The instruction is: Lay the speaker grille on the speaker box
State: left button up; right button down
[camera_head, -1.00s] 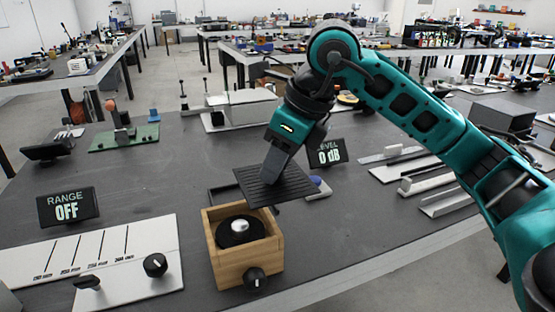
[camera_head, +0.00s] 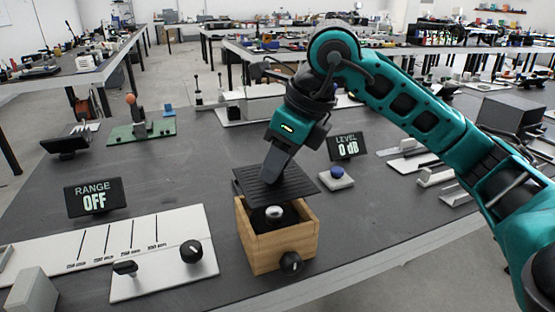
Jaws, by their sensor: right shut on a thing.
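The speaker grille (camera_head: 255,188) is a thin dark ribbed plate. My right gripper (camera_head: 272,176) is shut on it and holds it tilted above the back of the speaker box. The speaker box (camera_head: 281,249) is an open-topped wooden box with a black knob (camera_head: 291,262) on its front. Its black speaker cone with a silver centre (camera_head: 273,213) shows below the grille's front edge. The grille hides the box's back part, and whether it touches the rim I cannot tell. My left gripper is not in view.
Left of the box lies a white panel (camera_head: 150,243) with black knobs. A RANGE display (camera_head: 95,198) reads OFF and a LEVEL display (camera_head: 346,146) reads 0 dB. A blue button (camera_head: 337,175) sits right of the grille. Bare table lies left of the grille.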

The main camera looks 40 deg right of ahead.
aim_at(283, 182)
jog(key=shift+f+b, duration=1.95)
jog(key=shift+f, duration=0.55)
jog(key=shift+f+b, duration=0.15)
jog(key=shift+b, duration=0.15)
jog(key=shift+f, duration=0.3)
jog(key=c, duration=0.7)
grip_release()
jog(key=p+v, duration=0.3)
jog(key=v, duration=1)
